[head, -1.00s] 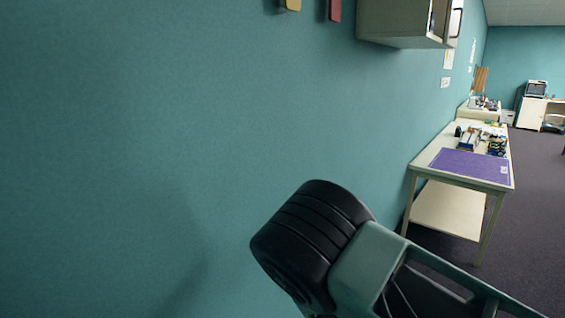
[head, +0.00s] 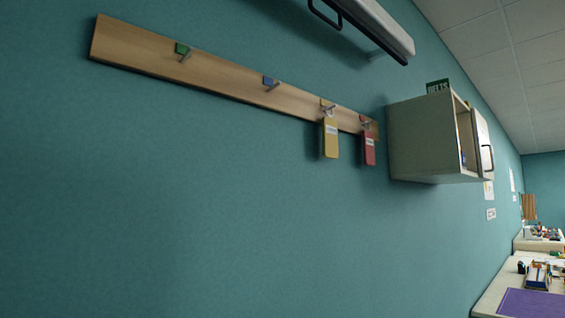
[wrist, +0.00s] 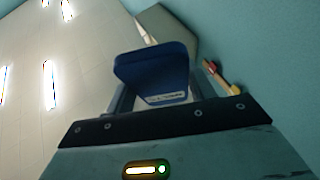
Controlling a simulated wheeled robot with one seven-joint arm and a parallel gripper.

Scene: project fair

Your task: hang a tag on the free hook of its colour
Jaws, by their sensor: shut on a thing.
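A wooden hook rail (head: 222,75) hangs on the teal wall in the head view. From left to right its hooks carry a green marker (head: 182,48), a blue marker (head: 268,81), a yellow one and a red one. A yellow tag (head: 331,140) and a red tag (head: 369,149) hang at the right end. The green and blue hooks are bare. In the wrist view, my gripper (wrist: 155,88) is shut on a blue tag (wrist: 150,72) with a white label. My gripper is outside the head view.
A pale wall cabinet (head: 425,138) with an open door juts out right of the rail. Another light unit (head: 375,25) is above the rail. A table with a purple mat (head: 530,304) stands at the lower right. The wall below the rail is clear.

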